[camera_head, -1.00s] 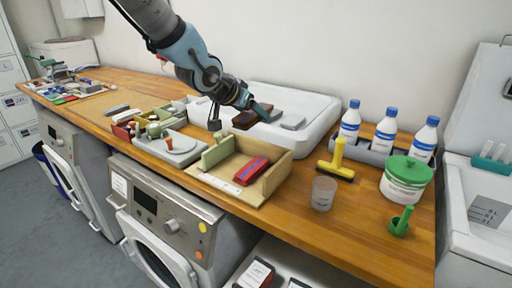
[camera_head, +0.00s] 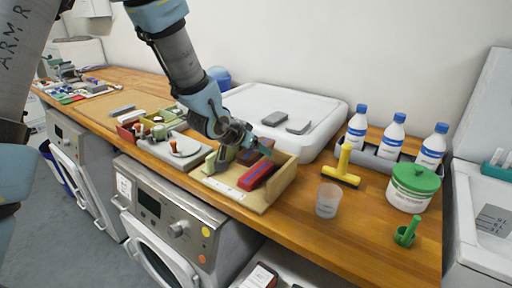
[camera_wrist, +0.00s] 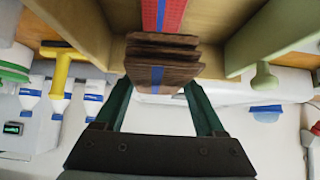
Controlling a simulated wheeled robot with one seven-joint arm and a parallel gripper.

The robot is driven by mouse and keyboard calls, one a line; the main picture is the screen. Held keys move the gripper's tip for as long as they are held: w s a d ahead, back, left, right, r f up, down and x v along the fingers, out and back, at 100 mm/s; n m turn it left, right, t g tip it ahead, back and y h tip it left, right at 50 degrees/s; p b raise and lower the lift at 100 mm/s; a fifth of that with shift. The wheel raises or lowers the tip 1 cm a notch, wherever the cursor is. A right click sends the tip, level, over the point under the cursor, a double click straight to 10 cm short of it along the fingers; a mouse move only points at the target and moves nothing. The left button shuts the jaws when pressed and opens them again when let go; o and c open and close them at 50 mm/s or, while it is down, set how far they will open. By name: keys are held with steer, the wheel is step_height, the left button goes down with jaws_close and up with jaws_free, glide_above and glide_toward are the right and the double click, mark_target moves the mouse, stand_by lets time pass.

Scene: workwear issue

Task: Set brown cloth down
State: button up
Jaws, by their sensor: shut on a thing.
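The brown cloth (camera_wrist: 162,60) is a folded stack with a blue stripe, held between the fingers of my gripper (camera_wrist: 158,88) in the wrist view. My gripper (camera_head: 258,146) is over the open wooden tray (camera_head: 284,180) in the head view, and the cloth (camera_head: 248,157) is partly hidden by it there. A red folded item (camera_head: 256,173) with a blue stripe lies in the tray, close in front of the cloth. I cannot tell whether the cloth touches the tray floor.
Two grey blocks (camera_head: 273,118) lie on the white basin-like surface (camera_head: 320,112) behind. Bare wood lies in front of the cup.

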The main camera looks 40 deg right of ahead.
steer(key=shift+f+b, duration=0.6)
steer(key=shift+b, duration=0.05)
steer(key=o, duration=1.5)
steer(key=shift+r, duration=0.1)
steer(key=shift+r+p, duration=0.65)
steer(key=shift+p, duration=0.1)
steer(key=v, duration=1.2)
steer(key=shift+f, duration=0.1)
